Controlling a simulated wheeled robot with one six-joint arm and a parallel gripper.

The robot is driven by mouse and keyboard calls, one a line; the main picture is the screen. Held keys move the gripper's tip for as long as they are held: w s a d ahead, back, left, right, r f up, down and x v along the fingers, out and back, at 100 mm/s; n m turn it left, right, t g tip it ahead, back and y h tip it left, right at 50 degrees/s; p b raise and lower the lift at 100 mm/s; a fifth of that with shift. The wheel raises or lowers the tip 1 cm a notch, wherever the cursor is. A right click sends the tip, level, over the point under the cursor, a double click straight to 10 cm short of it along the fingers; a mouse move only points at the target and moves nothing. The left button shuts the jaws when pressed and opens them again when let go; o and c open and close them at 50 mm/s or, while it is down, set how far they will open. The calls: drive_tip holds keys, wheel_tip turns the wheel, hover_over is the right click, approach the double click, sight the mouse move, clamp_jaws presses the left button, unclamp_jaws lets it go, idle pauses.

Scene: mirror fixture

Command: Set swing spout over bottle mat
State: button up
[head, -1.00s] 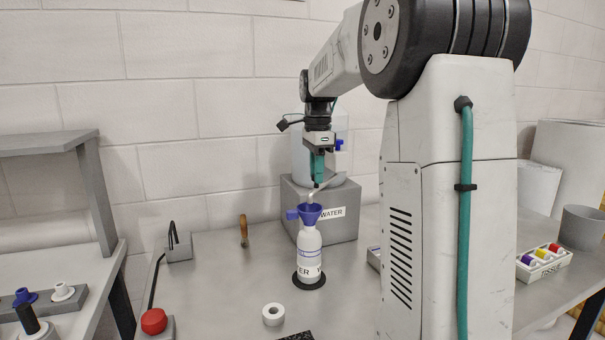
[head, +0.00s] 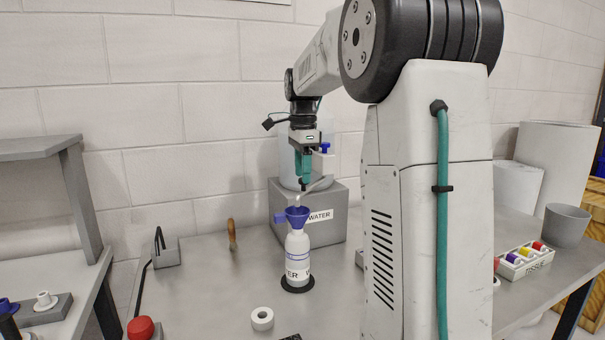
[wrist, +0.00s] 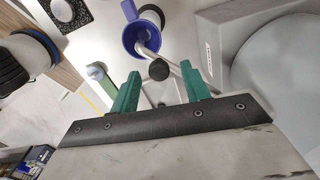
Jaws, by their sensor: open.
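The swing spout is a thin metal tube (head: 319,186) reaching from the water tank toward the bottle. Its downturned end is above the blue funnel (head: 297,214), and in the wrist view its outlet lies inside the funnel's rim (wrist: 129,42). The funnel sits in a white bottle (head: 298,250) standing upright on the round black bottle mat (head: 297,287). My gripper (head: 303,184) is over the spout, pointing down. In the wrist view its teal fingers (wrist: 160,70) are apart, with the spout's black knob (wrist: 159,70) showing between their tips; contact cannot be told.
The water tank stands on a grey block (head: 325,229) behind the bottle. A white ring (head: 262,319), a red button (head: 141,328) and a wooden-handled tool (head: 232,235) are on the table. A tray of colored spools (head: 525,260) is at right. The table left of the bottle is mostly clear.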

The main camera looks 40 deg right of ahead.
wheel_tip(320, 180, up, 7)
drive_tip(key=shift+f, duration=0.15)
idle(0.6)
